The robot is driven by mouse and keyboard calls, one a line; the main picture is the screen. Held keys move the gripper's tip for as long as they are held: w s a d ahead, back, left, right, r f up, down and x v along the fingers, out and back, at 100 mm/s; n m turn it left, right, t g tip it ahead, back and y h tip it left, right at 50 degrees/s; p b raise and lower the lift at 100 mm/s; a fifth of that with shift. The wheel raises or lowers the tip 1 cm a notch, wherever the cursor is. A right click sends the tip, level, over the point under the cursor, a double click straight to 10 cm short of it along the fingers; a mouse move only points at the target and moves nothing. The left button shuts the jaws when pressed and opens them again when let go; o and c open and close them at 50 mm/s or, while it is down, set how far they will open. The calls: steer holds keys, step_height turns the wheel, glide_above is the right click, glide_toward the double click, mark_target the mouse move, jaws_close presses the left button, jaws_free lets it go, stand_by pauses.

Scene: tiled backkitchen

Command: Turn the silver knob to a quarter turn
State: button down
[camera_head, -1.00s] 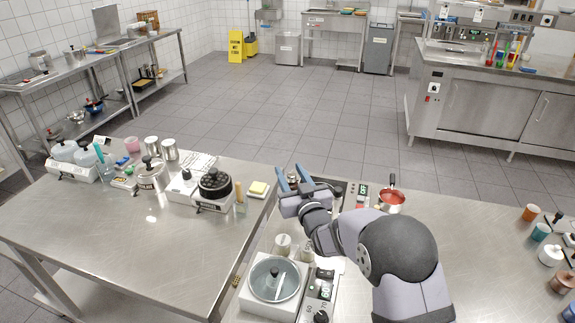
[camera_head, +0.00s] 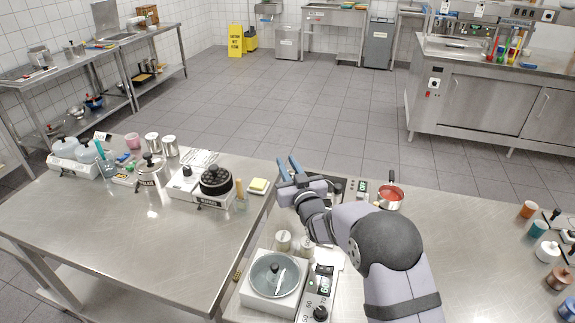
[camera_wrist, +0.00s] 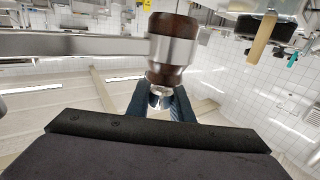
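My gripper (camera_head: 294,168) is at the back edge of the near right bench, its two blue fingers slightly apart. In the wrist view the gripper (camera_wrist: 160,100) has a small silver piece (camera_wrist: 160,97), which looks like the silver knob, between its fingers. That piece sits on the end of a brown-and-silver cylinder (camera_wrist: 172,45). The fingers lie close on both sides of it; I cannot tell whether they touch it. In the head view the knob is not clearly visible, and its turn angle cannot be read.
A white hotplate-like device with a glass dish (camera_head: 272,276) and small canisters (camera_head: 283,240) stand in front of the gripper. A red pan (camera_head: 389,196) is to its right.

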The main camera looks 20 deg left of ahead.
mark_target(294, 171)
steer(key=shift+f+m+t+h+b, duration=0.1)
steer(key=shift+m+t+h+b, duration=0.25)
steer(key=shift+h+b, duration=0.2)
